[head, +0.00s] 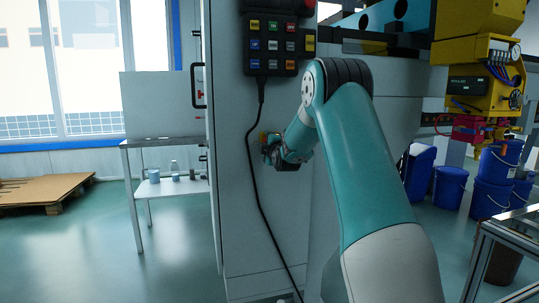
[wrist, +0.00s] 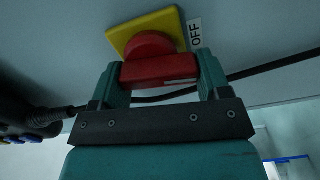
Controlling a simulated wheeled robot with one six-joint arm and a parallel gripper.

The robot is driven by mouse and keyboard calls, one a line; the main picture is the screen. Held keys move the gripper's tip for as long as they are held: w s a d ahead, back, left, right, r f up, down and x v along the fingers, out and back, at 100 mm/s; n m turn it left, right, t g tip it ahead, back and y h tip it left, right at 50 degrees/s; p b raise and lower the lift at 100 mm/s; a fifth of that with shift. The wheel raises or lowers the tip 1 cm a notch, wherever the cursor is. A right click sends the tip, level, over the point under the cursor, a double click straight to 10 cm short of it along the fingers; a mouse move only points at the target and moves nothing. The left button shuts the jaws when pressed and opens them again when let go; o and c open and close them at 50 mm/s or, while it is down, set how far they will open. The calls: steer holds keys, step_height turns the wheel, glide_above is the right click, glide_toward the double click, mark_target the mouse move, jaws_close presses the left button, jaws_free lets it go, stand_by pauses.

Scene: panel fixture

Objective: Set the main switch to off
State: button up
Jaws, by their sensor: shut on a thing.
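The main switch has a red handle (wrist: 160,69) on a yellow square plate (wrist: 166,24), in the wrist view. An OFF label (wrist: 195,33) is on the panel just right of the plate. My gripper (wrist: 158,76) has one finger on each side of the red handle bar and is shut on it. In the head view my gripper (head: 270,152) is at the grey cabinet front.
A black button pendant (head: 273,45) hangs on the cabinet above my gripper. Its dark cable (head: 249,165) runs down close to the left of my gripper. Yellow machinery (head: 485,75) and blue buckets (head: 490,185) stand at the right.

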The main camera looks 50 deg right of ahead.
steer(key=shift+f+n+b, duration=0.1)
steer(key=shift+n+b, duration=0.45)
steer(key=shift+n, duration=0.45)
steer(key=o, duration=0.9)
steer(key=b+v, duration=0.1)
steer(key=v, duration=1.6)
steer(key=shift+s+a, duration=0.2)
